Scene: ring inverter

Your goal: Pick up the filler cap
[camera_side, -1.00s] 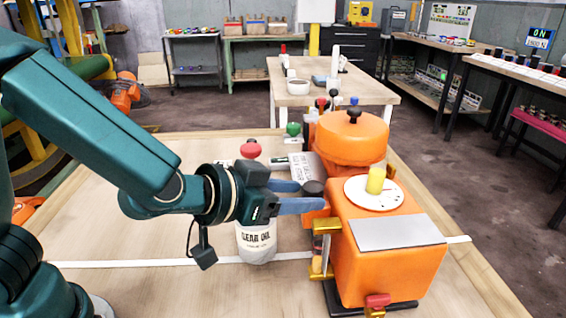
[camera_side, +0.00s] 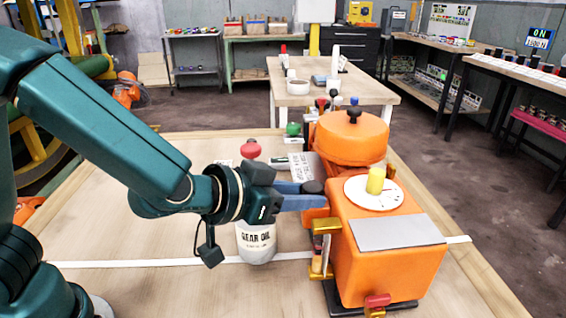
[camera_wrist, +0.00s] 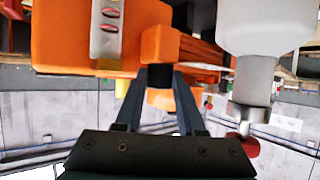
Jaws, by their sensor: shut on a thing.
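The filler cap (camera_side: 313,187) is a small dark round cap at the left side of the orange machine (camera_side: 390,262), beside its orange side block. My gripper (camera_side: 306,194) reaches it from the left with blue fingers, shut on it. In the wrist view the dark cap (camera_wrist: 157,77) sits between the tips of my two fingers (camera_wrist: 158,88), against an orange block. The fingers hide part of the cap. I cannot tell whether it is apart from its seat.
A gear oil bottle (camera_side: 257,243) stands just below my gripper, with a red knob (camera_side: 250,149) above and behind. The machine's round orange housing (camera_side: 350,140) rises behind the cap. A brass bracket (camera_side: 322,248) is in front. The table's left part is clear.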

